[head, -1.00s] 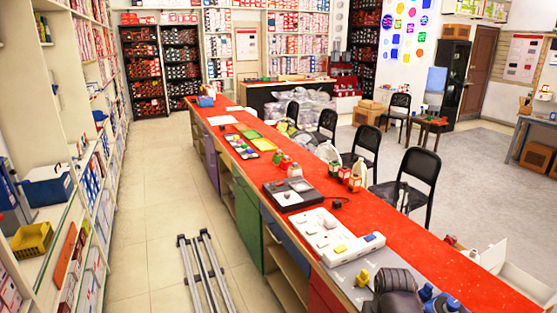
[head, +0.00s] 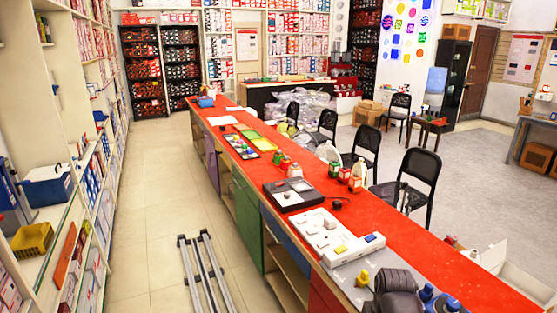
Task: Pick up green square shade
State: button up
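No other piece in view can be made out clearly as that shade. My gripper cannot be made out in the head view.
A long red-topped counter (head: 310,215) runs from the lower right to the back left, holding trays, bottles and a white block. Black chairs (head: 418,180) stand along its right side. Stocked shelves (head: 85,150) line the left.

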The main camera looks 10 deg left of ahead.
jog(key=shift+o, duration=0.4)
jog(key=o, duration=1)
